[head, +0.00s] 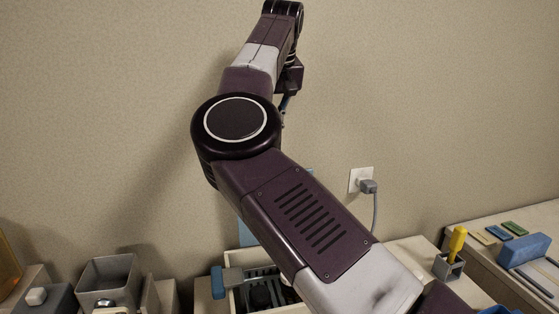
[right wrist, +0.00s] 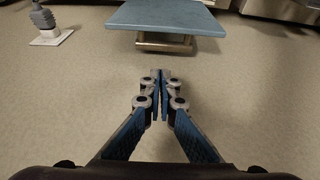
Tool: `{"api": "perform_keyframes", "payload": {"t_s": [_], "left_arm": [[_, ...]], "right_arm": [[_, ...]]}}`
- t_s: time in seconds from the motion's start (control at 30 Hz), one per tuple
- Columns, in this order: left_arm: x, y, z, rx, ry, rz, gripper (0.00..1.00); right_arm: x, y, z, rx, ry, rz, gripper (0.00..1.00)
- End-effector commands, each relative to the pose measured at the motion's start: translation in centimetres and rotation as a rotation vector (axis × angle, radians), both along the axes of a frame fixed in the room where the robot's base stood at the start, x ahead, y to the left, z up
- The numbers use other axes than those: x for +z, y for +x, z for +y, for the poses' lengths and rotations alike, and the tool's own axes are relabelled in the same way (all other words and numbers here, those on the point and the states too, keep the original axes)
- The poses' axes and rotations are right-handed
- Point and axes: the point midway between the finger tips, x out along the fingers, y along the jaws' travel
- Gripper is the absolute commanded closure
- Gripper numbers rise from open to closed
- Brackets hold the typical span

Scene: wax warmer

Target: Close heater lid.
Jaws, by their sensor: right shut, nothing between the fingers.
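The heater is mostly hidden behind my right arm in the head view. A blue panel (head: 246,232), apparently its raised lid, shows in part beside the arm, above a pale open box (head: 232,298) with dark contents. In the right wrist view a flat blue slab (right wrist: 167,16), apparently the same lid, lies beyond the fingertips with a metal piece under it. My right gripper (right wrist: 160,76) is shut and empty, apart from the slab. My left gripper is not in view.
A wall outlet with a grey plug (head: 368,186) and cord is right of my arm. A yellow-handled tool (head: 457,240) stands in a grey holder. A blue-handled object (head: 217,282) is by the box. A grey open container (head: 110,270) stands left. The wall is close behind.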

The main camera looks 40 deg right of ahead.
Motion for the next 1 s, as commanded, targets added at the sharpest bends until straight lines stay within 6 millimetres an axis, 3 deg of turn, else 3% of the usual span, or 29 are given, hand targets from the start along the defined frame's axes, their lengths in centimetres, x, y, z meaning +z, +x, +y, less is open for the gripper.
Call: {"api": "perform_keyframes", "payload": {"t_s": [0.17,0.6,1.0], "left_arm": [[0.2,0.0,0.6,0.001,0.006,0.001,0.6],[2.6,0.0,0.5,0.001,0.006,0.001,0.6],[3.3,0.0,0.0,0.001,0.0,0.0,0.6]], "right_arm": [[-1.0,0.7,0.4,-0.009,0.021,-0.014,1.0],[-9.3,3.4,-1.3,-0.01,0.018,-0.009,1.0],[-9.1,0.3,0.4,-0.008,0.015,-0.014,1.0]]}}
